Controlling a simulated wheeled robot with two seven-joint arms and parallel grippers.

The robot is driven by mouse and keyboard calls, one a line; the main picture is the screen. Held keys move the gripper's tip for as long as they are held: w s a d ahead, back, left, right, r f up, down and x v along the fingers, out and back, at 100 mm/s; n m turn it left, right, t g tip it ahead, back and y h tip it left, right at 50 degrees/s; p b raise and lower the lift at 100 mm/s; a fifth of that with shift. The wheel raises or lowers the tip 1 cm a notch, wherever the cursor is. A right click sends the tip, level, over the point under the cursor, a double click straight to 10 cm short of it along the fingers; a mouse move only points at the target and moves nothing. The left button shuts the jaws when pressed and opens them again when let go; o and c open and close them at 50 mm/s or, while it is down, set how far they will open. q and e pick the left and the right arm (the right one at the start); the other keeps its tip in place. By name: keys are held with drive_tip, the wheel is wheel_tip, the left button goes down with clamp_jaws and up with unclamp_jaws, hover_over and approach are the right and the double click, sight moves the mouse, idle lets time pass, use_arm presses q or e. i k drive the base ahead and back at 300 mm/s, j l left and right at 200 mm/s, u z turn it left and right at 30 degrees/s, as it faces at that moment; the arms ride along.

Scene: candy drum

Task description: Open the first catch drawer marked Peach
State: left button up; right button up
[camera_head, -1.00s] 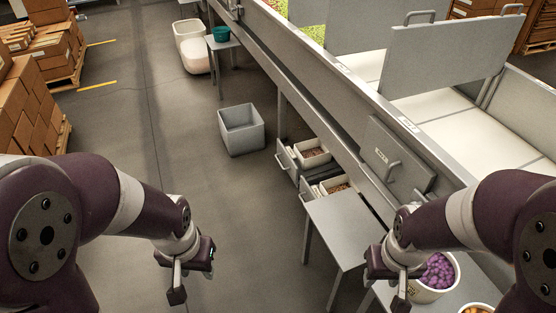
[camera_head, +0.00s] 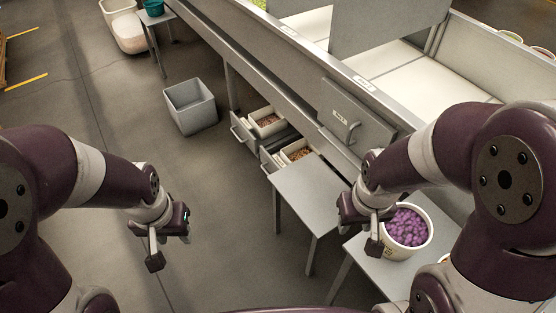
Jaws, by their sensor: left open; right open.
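Two grey catch drawers stick out from under the long machine: a farther one (camera_head: 241,131) and a nearer one (camera_head: 268,158). Each has a bar handle on its front and a white tub of brownish candy behind it. Their labels are too small to read, so I cannot tell which is Peach. My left gripper (camera_head: 155,247) is open and empty over bare floor, left of and nearer than the drawers. My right gripper (camera_head: 373,236) is open and empty beside a white tub of purple candy (camera_head: 407,229), right of the drawers.
A small grey table (camera_head: 309,195) stands close in front of the nearer drawer. Another table (camera_head: 385,272) bears the purple tub. A grey bin (camera_head: 190,106) stands on the floor beyond the drawers. A labelled panel with a handle (camera_head: 350,115) is on the machine's side. The floor at left is clear.

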sight(273, 162)
drive_tip(key=i+j+z, duration=0.15)
drive_tip(key=i+j, duration=0.15)
drive_tip(key=i+j+z, duration=0.15)
drive_tip(key=i+j, duration=0.2)
drive_tip(key=i+j+z, duration=0.15)
drive_tip(key=i+j, duration=0.25)
drive_tip(key=i+j+z, duration=0.15)
drive_tip(key=i+j, duration=0.25)
drive_tip(key=i+j+z, duration=0.1)
drive_tip(key=i+j, duration=0.2)
drive_tip(key=j, duration=0.2)
drive_tip(key=i+j+z, duration=0.15)
drive_tip(key=i+j, duration=0.15)
drive_tip(key=j, duration=0.2)
